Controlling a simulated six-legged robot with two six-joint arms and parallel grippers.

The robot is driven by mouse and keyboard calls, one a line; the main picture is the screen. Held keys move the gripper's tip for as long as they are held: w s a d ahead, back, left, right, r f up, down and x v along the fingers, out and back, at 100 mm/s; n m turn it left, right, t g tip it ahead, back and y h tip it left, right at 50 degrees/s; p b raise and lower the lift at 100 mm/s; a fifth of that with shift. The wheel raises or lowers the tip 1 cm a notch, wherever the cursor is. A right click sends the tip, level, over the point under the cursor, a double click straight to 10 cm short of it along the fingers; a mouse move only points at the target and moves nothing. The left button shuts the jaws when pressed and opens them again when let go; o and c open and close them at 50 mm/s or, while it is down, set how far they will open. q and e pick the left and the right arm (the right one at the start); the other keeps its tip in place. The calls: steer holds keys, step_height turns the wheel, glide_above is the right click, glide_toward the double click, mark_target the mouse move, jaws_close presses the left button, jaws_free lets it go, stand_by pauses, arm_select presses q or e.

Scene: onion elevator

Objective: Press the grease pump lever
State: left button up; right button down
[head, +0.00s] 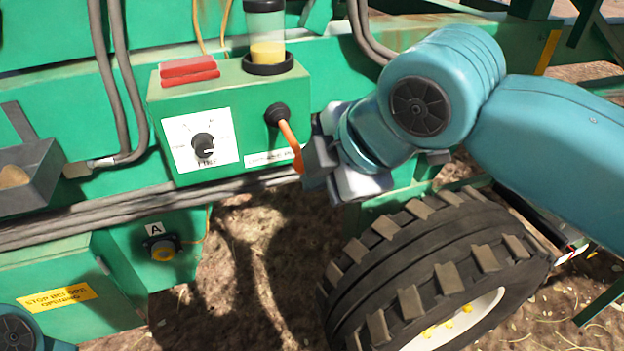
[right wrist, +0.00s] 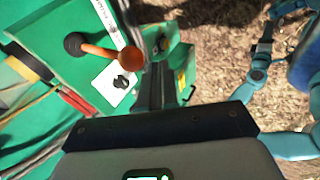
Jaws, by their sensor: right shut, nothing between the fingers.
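The grease pump lever (head: 290,143) is an orange rod. It comes out of a round black boot on the front of a green pump box (head: 225,100) and slants down to the right. In the right wrist view the lever (right wrist: 100,51) ends in an orange-brown knob beside the finger tips. My right gripper (head: 311,168) is shut and empty, right beside the lever's lower end. It also shows in the right wrist view (right wrist: 155,85). I cannot tell whether it touches the knob. My left gripper is not recognisable in either view.
The box carries a white dial plate (head: 201,140), red blocks (head: 188,70) and a clear reservoir (head: 266,35) with yellow grease. A large tyre (head: 430,270) stands below my right arm.

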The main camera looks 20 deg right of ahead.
steer(key=p+v, duration=0.1)
steer(key=v, duration=0.5)
steer(key=shift+r, duration=0.45)
steer(key=shift+d, duration=0.1)
stand_by(1.1)
